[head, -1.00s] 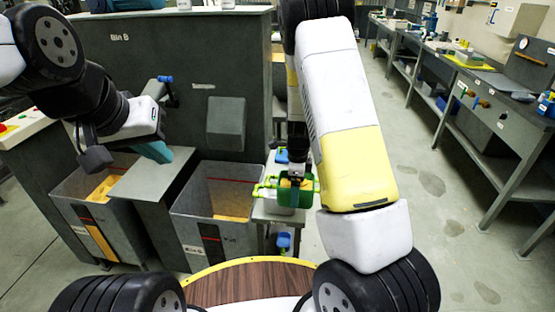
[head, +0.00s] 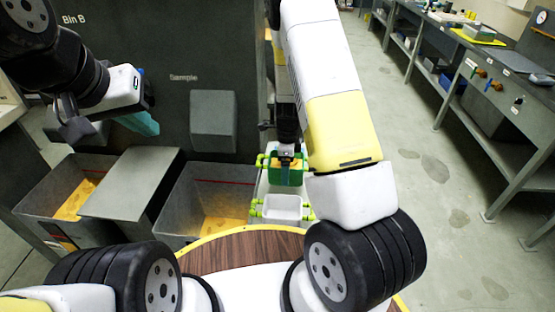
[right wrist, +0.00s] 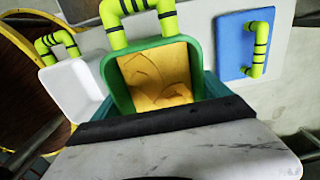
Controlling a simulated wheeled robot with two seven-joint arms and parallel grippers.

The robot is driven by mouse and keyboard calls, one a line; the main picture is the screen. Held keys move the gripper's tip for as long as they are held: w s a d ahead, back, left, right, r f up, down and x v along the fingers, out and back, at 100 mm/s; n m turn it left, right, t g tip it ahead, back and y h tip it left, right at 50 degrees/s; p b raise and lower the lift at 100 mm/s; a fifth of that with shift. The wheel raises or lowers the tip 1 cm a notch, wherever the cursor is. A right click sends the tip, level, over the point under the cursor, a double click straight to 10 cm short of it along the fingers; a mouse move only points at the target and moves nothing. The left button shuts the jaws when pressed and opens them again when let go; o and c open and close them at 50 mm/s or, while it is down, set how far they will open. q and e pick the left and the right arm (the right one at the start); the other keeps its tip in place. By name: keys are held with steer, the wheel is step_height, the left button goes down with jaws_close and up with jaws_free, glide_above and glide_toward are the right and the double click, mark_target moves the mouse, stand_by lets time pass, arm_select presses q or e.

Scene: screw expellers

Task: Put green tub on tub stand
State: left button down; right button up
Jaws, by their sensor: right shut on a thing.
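The green tub (head: 291,177) hangs below my right gripper (head: 286,156) in the head view. In the right wrist view the tub (right wrist: 200,72) is held at the gripper, with yellow-orange material inside and a green-and-black handle at its far side. A white tub (head: 282,208) with green handles is nearer to me, and it also shows at the left of the right wrist view (right wrist: 72,90). A pale surface, likely the tub stand (right wrist: 205,25), lies beneath; I cannot tell if the green tub touches it. My left gripper (head: 140,122) is over the left bins, its opening unclear.
A blue piece with a green-and-black handle (right wrist: 240,50) lies beside the green tub. Two grey bins (head: 165,205) (head: 40,205) with yellow material stand left, against a tall dark machine (head: 150,60). A workbench (head: 500,130) runs along the right; the floor between is clear.

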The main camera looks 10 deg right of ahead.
steer(key=shift+f, duration=3.05)
steer(key=shift+f, duration=0.15)
steer(key=o, duration=1.5)
step_height(320, 180, up, 12)
steer(key=shift+r, duration=0.2)
steer(key=s+a+r+n+t+y, duration=0.1)
steer(key=s+r+n, duration=0.35)
steer(key=r, duration=0.55)
steer(key=s+a+r+n+t+y, duration=0.1)
steer(key=s+r+n+t+y, duration=0.15)
steer(key=r+n, duration=0.45)
steer(key=s+r+n+t, duration=0.1)
steer(key=s+r+n, duration=0.2)
steer(key=s+r, duration=0.1)
steer(key=s+r+n+h, duration=0.1)
steer(key=s+r+n, duration=0.3)
steer(key=s+r, duration=0.1)
steer(key=s+r+n+t, duration=0.1)
steer(key=s+r+n, duration=0.2)
steer(key=s, duration=0.3)
steer(key=shift+s+d+r+t, duration=0.15)
steer(key=shift+s+r+t, duration=0.2)
steer(key=shift+r, duration=0.35)
